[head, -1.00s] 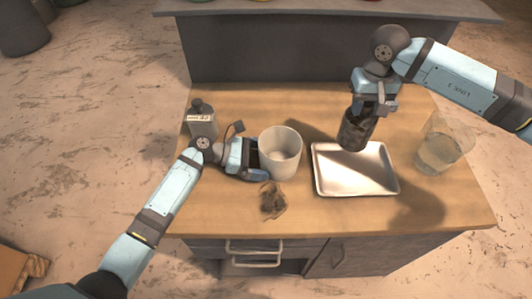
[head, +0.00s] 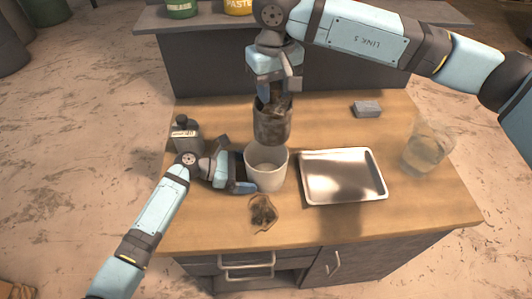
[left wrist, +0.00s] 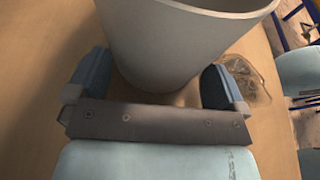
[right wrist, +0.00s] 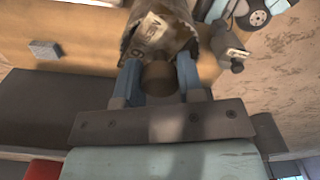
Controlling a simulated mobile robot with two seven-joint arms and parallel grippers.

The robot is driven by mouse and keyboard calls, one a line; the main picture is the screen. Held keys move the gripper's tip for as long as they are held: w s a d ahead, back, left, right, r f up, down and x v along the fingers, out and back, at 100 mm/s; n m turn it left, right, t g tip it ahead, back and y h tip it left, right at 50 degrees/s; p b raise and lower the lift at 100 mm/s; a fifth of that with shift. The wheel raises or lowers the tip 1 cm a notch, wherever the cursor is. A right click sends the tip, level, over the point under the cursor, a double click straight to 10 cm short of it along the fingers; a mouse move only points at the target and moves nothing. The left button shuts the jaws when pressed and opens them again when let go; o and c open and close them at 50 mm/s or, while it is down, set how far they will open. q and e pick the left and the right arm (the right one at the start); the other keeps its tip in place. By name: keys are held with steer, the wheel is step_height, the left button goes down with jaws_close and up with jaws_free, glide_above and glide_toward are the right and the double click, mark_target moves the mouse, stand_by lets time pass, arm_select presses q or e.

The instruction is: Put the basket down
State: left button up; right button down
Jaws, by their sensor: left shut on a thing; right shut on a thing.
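My right gripper (head: 276,88) is shut on the upper part of a dark, dirty mesh basket (head: 272,125). The basket hangs roughly upright just behind and above a white cup (head: 267,170), its lower end near the cup's far rim; I cannot tell whether it touches. In the right wrist view the basket (right wrist: 160,32) extends beyond the fingers, with a brown round part between them. My left gripper (head: 240,172) is shut on the white cup, which stands on the table. The left wrist view shows the cup (left wrist: 180,45) between both fingers.
A metal tray (head: 343,190) lies right of the cup, with a clear beaker of liquid (head: 427,152) beyond it. A grey block (head: 367,109) sits behind. A dark bottle (head: 185,136) stands left. A crumpled brown thing (head: 263,212) lies in front of the cup.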

mark_target(267, 110)
steer(key=shift+s+a+f, duration=0.15)
steer(key=shift+s+a, duration=0.15)
steer(key=shift+a, duration=0.4)
step_height(267, 110, down, 13)
steer(key=shift+r, duration=0.2)
steer(key=shift+f, duration=2.1)
steer(key=shift+f, duration=0.15)
steer(key=c, duration=0.8)
jaws_free()
steer(key=shift+o, duration=0.2)
step_height(267, 110, up, 12)
steer(key=shift+r, duration=0.15)
